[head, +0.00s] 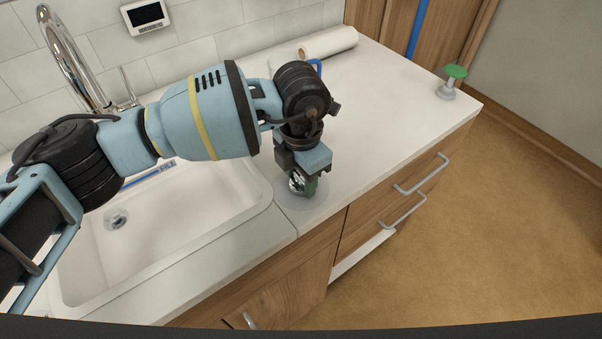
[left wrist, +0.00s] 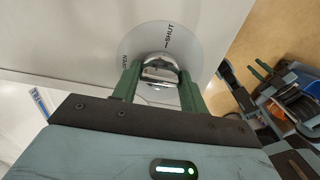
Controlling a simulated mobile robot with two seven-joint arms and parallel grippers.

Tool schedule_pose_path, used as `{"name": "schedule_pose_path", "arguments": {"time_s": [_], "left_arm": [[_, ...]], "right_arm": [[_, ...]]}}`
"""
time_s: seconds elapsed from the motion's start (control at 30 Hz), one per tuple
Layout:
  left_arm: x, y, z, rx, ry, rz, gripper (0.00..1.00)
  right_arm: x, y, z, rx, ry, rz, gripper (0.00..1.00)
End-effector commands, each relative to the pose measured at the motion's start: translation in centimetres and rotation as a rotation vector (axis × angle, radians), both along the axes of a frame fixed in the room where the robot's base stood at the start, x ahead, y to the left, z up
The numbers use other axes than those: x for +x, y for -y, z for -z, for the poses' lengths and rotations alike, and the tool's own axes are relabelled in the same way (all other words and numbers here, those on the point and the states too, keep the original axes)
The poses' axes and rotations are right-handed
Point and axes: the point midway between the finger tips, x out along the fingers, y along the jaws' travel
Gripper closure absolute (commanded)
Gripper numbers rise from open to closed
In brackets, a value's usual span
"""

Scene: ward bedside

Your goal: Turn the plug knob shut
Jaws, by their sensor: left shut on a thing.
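The plug knob (left wrist: 160,72) is a shiny chrome knob on a round pale dial plate (left wrist: 135,42) marked OPEN at left and SHUT at upper right. In the head view the knob (head: 296,184) sits on the counter just right of the sink, mostly covered by my gripper. My left gripper (head: 304,184) points down and is shut on the knob, with one green finger on either side in the left wrist view (left wrist: 158,82). I cannot make out which mark the knob points to. Part of my right arm shows at the right of the left wrist view; its jaw state is unclear.
The sink (head: 150,235) with its drain lies left of the knob, below a chrome faucet (head: 62,50). A white roll (head: 330,42) lies at the back. A green-topped object (head: 455,72) stands at the counter's far right corner.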

Motion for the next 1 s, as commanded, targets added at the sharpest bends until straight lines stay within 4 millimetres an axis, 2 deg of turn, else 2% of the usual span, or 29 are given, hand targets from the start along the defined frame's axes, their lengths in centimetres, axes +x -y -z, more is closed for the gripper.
{"name": "schedule_pose_path", "arguments": {"time_s": [0.37,0.8,1.0], "left_arm": [[0.0,0.0,0.0,0.000,0.001,0.124,0.80],[0.1,0.0,0.1,0.001,0.001,0.517,0.80],[0.1,0.0,0.1,-0.001,0.001,0.706,0.80]], "right_arm": [[-0.7,0.0,0.5,-0.001,-0.015,0.000,0.78],[-0.3,-0.1,1.4,0.003,-0.014,0.003,0.78],[-0.8,-0.2,2.1,0.003,-0.027,0.003,0.78]]}}
